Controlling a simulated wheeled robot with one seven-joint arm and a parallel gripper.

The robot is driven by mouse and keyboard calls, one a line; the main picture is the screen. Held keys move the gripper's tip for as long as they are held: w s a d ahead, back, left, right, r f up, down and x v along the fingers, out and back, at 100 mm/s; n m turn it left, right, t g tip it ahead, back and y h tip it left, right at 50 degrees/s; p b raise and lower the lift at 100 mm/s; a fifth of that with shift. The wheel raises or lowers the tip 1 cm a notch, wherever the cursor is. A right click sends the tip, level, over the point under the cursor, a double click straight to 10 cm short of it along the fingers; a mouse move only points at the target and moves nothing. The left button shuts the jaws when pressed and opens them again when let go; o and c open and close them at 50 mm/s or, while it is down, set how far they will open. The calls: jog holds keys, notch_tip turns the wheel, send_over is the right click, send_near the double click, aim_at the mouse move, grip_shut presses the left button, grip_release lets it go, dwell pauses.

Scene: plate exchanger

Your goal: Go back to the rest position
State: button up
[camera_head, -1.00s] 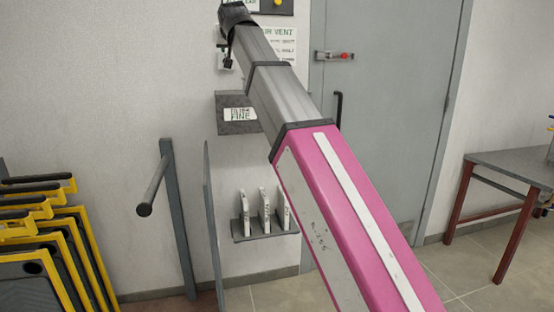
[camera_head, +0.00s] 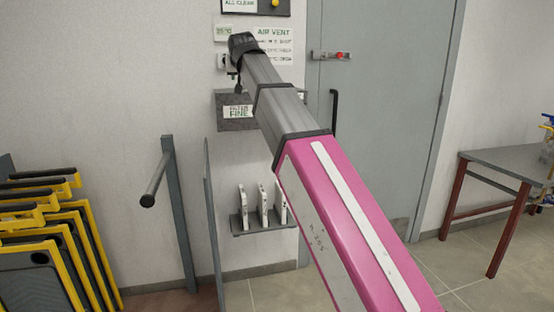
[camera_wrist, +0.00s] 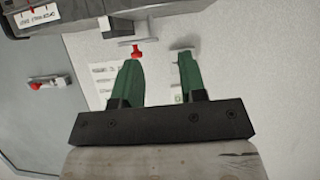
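My gripper (camera_wrist: 159,80) shows in the wrist view with its two green fingers apart and nothing between them. It faces the pale wall with the white air vent sign, and a red-tipped part (camera_wrist: 137,52) shows close to the left finger. In the head view my arm reaches up across the middle, and its dark far end (camera_head: 243,44) is in front of the air vent sign (camera_head: 272,45). The fingers themselves cannot be made out there.
A grey door (camera_head: 385,120) with a red-tipped latch (camera_head: 340,56) stands behind the arm. A small shelf (camera_head: 262,227) holds white filters. Yellow-framed plates (camera_head: 45,240) stand at left beside a post (camera_head: 180,220). A table (camera_head: 500,160) is at right. Floor shows between shelf and table.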

jog(key=d+f+g+h, duration=0.15)
jog(key=d+f, duration=0.45)
jog(key=f, duration=0.7)
jog(key=s+d+f+m+g, duration=0.15)
jog(key=d+f, duration=0.35)
jog(key=f, duration=0.9)
jog(key=d+f+n+g+h, duration=0.1)
jog(key=d+f+g, duration=0.35)
jog(key=f, duration=0.85)
jog(key=s+d+f+g, duration=0.1)
jog(key=s+d+f, duration=0.4)
jog(key=s+f, duration=0.2)
jog(key=s+d+f+m+g, duration=0.1)
jog(key=s+d+f, duration=0.5)
jog(key=f, duration=0.6)
jog(key=s+d+f+m+g, duration=0.1)
jog(key=s+d+f+g, duration=0.1)
jog(key=s+d+f, duration=0.3)
jog(key=s+f, duration=0.3)
jog(key=f, duration=0.2)
jog(key=shift+d, duration=0.4)
jog(key=shift+s+g, duration=0.1)
jog(key=shift+g, duration=0.15)
